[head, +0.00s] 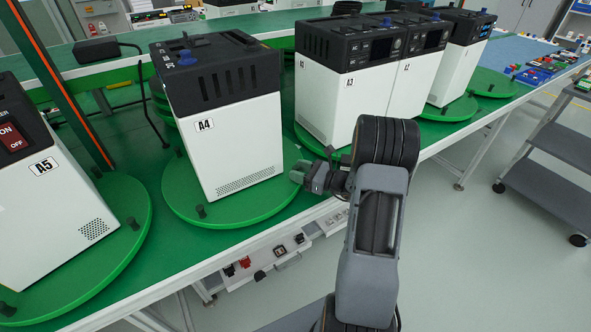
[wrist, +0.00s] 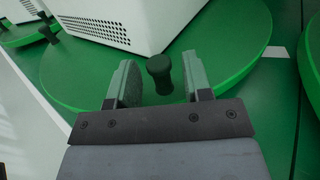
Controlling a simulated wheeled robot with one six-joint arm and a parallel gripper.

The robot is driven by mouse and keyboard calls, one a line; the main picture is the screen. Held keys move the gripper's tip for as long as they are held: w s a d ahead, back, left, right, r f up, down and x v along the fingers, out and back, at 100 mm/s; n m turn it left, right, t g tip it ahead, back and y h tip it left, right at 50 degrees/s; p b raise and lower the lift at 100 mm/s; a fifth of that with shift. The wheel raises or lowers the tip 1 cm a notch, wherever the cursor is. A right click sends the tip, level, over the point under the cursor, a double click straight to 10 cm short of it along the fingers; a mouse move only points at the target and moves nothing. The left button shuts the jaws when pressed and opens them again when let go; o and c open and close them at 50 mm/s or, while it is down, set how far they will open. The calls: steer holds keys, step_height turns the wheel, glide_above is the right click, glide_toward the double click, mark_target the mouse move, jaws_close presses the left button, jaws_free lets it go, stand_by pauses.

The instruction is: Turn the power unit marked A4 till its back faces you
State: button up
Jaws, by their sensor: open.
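The power unit marked A4 (head: 235,145) is a white box with a black slotted top part and a blue knob. It stands on a round green turntable (head: 180,203) with dark pegs at its rim. The side towards me shows the A4 label and a small grille low down; no screen or switch shows on it. My gripper (head: 300,173) is open at the turntable's right rim. In the wrist view, a dark peg (wrist: 159,72) stands between the fingers of my gripper (wrist: 160,82), with gaps showing. The unit's lower corner (wrist: 150,30) is just behind it.
Unit A5 (head: 40,200), with a red ON/OFF switch, stands on its own turntable at left. Unit A3 (head: 340,100) and others stand close at right. An orange-edged post (head: 65,85) rises between A5 and A4. Open floor lies right of the bench, before a grey cart (head: 550,140).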

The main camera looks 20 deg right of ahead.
steer(key=shift+w+a, duration=0.45)
steer(key=shift+w, duration=0.1)
jaws_close()
